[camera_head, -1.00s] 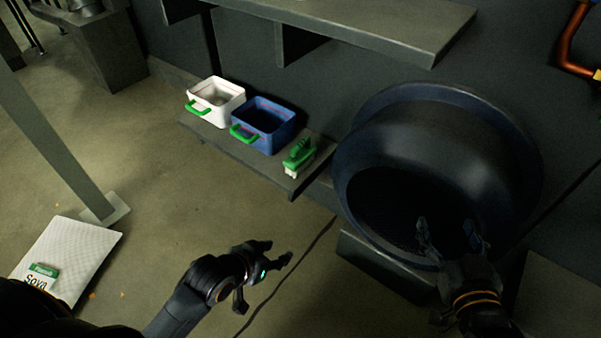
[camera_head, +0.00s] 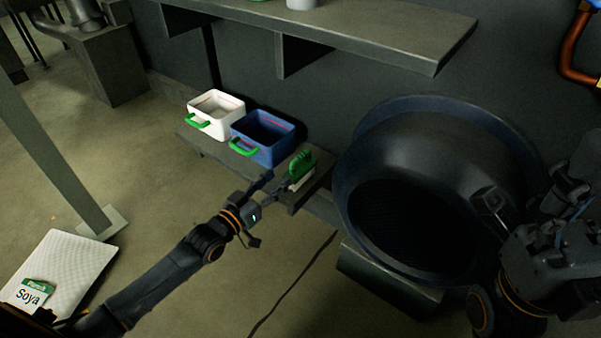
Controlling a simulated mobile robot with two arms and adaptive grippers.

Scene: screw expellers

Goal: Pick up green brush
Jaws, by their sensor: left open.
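The green brush (camera_head: 301,164) stands on the right end of the low shelf, its green handle up and its pale bristles down. My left gripper (camera_head: 281,181) is open and close in front of the brush, its fingers pointing towards it. One finger reaches near the brush's lower left side, and I cannot tell whether it touches. My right gripper (camera_head: 535,218) is raised at the right, in front of the large dark drum; how far its fingers are apart is unclear.
A blue bin (camera_head: 270,153) and a white bin (camera_head: 204,130), both with green handles, stand left of the brush on the low shelf (camera_head: 223,152). A large dark drum (camera_head: 425,140) stands right of it. A higher shelf (camera_head: 400,48) overhangs behind. A white sack (camera_head: 75,262) lies lower left.

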